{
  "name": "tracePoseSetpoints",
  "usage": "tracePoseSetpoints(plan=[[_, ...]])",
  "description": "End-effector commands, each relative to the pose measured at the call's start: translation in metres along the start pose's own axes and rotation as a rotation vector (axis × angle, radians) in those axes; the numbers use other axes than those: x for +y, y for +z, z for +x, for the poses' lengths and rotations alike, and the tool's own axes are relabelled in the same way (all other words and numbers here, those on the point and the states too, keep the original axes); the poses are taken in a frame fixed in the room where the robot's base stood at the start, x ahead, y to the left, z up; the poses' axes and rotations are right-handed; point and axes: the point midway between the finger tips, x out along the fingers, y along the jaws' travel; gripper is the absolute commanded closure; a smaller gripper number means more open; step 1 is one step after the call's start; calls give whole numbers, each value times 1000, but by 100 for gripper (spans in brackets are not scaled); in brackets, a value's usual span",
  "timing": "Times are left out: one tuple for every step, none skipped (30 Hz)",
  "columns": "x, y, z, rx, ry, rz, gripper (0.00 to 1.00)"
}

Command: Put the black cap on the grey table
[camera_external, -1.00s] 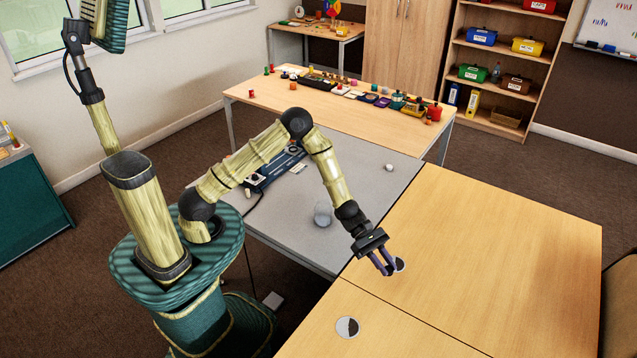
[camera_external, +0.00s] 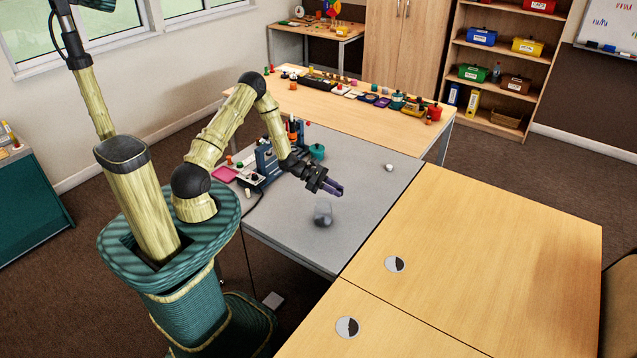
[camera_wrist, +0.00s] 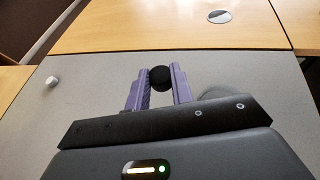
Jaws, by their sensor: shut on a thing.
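The black cap (camera_wrist: 160,77) is a small dark round piece between the purple fingertips of my gripper (camera_wrist: 161,82) in the wrist view. The gripper is shut on it. In the external view my gripper (camera_external: 332,188) is over the grey table (camera_external: 364,205), and its fingers hide the cap there. The grey table also fills the middle of the wrist view (camera_wrist: 95,75). The height of the cap above the table is hard to tell.
A clear grey cup-like thing (camera_external: 323,214) stands on the grey table just below my gripper in the picture. A small white piece (camera_external: 389,167) lies at the right. A blue device (camera_external: 267,158) stands behind. The wooden table (camera_external: 480,240) bears two black-and-white discs (camera_external: 395,264).

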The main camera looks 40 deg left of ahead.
Motion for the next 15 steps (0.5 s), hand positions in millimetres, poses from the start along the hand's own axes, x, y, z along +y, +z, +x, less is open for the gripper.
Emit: tracePoseSetpoints(plan=[[9, -6, -19, 2, 33, -19, 98], [13, -10, -29, 1, 50, -26, 98], [18, -16, -42, 1, 74, -36, 98], [22, -21, -52, 0, 91, -43, 98], [25, -25, -62, 1, 109, -49, 98], [29, -31, -75, 1, 131, -60, 98], [31, -36, -85, 1, 148, -67, 98], [33, -40, -94, 1, 166, -73, 98], [36, -46, -107, 0, 189, -84, 98], [37, -50, -117, 0, 207, -91, 98], [38, -54, -127, 0, 224, -98, 98], [40, -59, -140, 1, 247, -108, 98], [40, -63, -149, 1, 264, -115, 98], [40, -67, -158, 1, 280, -121, 98], [40, -71, -169, 0, 300, -129, 98]])
